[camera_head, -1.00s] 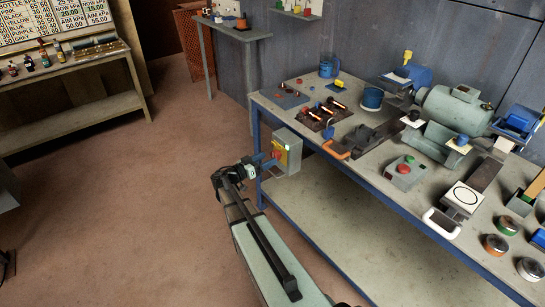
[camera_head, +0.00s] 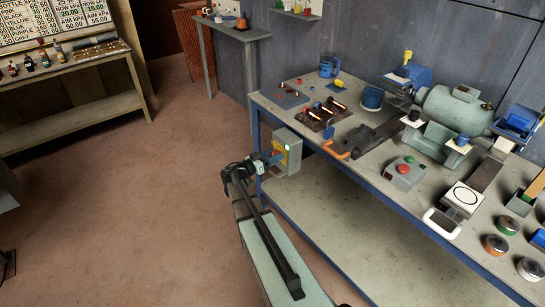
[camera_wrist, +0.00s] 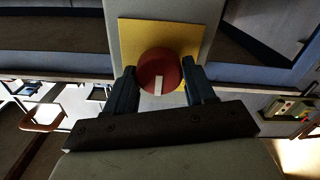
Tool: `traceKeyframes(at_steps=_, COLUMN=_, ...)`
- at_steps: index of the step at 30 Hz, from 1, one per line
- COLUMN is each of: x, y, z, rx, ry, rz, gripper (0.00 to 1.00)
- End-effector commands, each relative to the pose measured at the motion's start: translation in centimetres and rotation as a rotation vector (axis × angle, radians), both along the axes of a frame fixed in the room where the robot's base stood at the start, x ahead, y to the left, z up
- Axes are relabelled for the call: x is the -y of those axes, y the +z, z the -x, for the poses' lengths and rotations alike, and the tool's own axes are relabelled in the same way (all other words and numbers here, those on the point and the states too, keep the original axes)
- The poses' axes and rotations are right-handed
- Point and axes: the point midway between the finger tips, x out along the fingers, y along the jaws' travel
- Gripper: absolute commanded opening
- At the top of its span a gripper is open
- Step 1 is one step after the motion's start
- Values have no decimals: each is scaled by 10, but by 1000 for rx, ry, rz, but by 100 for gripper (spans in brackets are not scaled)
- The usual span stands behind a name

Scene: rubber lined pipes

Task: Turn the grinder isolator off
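The grinder isolator is a grey box (camera_head: 287,137) on the near left end of the bench, with a yellow plate facing my gripper (camera_head: 274,158). In the wrist view its yellow plate (camera_wrist: 195,35) carries a round red knob (camera_wrist: 158,66) with a white pointer mark at the lower edge, pointing down in the picture. My gripper (camera_wrist: 160,72) has one dark finger on each side of the knob. The fingers are apart, with the knob between them and at most small gaps; firm contact does not show. In the head view my gripper mostly hides the knob.
The bench (camera_head: 352,197) holds a bench grinder (camera_head: 451,108), a grey box with red and green buttons (camera_head: 404,172), an orange handle (camera_head: 336,150) near the isolator and several tins. A lower shelf (camera_head: 330,230) lies under it. Open floor is to the left.

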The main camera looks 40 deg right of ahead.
Motion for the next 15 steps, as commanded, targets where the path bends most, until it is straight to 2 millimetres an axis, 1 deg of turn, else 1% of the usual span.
traceKeyframes(at_steps=1, x=0, y=0, z=0, rx=0, ry=0, rz=0, gripper=44)
traceKeyframes(at_steps=6, x=0, y=0, z=0, rx=0, ry=0, rz=0, gripper=28)
traceKeyframes(at_steps=8, x=0, y=0, z=0, rx=0, ry=0, rz=0, gripper=24)
traceKeyframes(at_steps=15, x=0, y=0, z=0, rx=-24, ry=-1, rz=0, gripper=24)
